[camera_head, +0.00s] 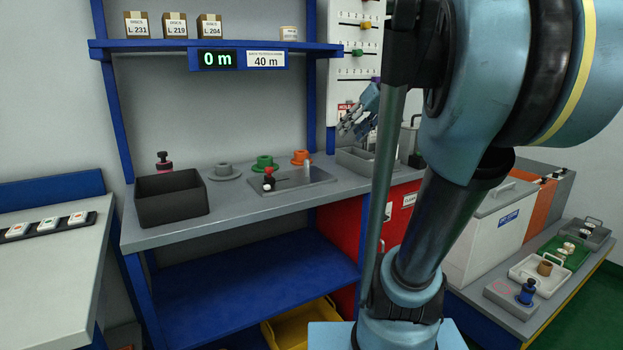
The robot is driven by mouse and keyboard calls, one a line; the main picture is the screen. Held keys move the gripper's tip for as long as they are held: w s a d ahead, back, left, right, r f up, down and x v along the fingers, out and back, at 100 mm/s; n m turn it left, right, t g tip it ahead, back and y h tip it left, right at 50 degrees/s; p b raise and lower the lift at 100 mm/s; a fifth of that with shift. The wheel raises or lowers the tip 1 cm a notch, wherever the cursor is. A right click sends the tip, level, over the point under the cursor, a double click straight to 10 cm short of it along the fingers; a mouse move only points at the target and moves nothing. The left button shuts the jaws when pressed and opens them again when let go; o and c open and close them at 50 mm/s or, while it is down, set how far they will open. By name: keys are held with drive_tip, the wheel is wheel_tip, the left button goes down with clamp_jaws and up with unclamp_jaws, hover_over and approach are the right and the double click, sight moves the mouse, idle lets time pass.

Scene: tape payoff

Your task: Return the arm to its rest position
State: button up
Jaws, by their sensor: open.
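My arm fills the right half of the head view, standing upright from its blue base and bending over at the top. My gripper (354,128) shows small behind the arm's upright parts, in front of the white panel and above the back right of the workbench. Its fingers are spread and point down and left, with nothing seen between them. Part of the wrist is hidden by my own arm.
A grey workbench (235,205) holds a black bin (171,198), grey, green and orange spools, and a plate with a red knob. A side bench (510,318) with trays stands right.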

drive_tip(key=s+d+f+m+g+h, duration=0.1)
drive_tip(key=s+d+f+h, duration=0.1)
drive_tip(key=s+f, duration=0.5)
drive_tip(key=s+d+f+m+g+h, duration=0.1)
drive_tip(key=s+d+f+h, duration=0.1)
drive_tip(key=s+f, duration=0.5)
drive_tip(key=s+d+f+m+g+h, duration=0.1)
drive_tip(key=s+f, duration=0.6)
drive_tip(key=f, duration=0.9)
drive_tip(key=shift+d+f+m+h, duration=0.3)
drive_tip(key=shift+d+m+h, duration=0.15)
drive_tip(key=shift+d, duration=0.25)
drive_tip(key=shift+w+f, duration=0.2)
drive_tip(key=shift+w, duration=0.2)
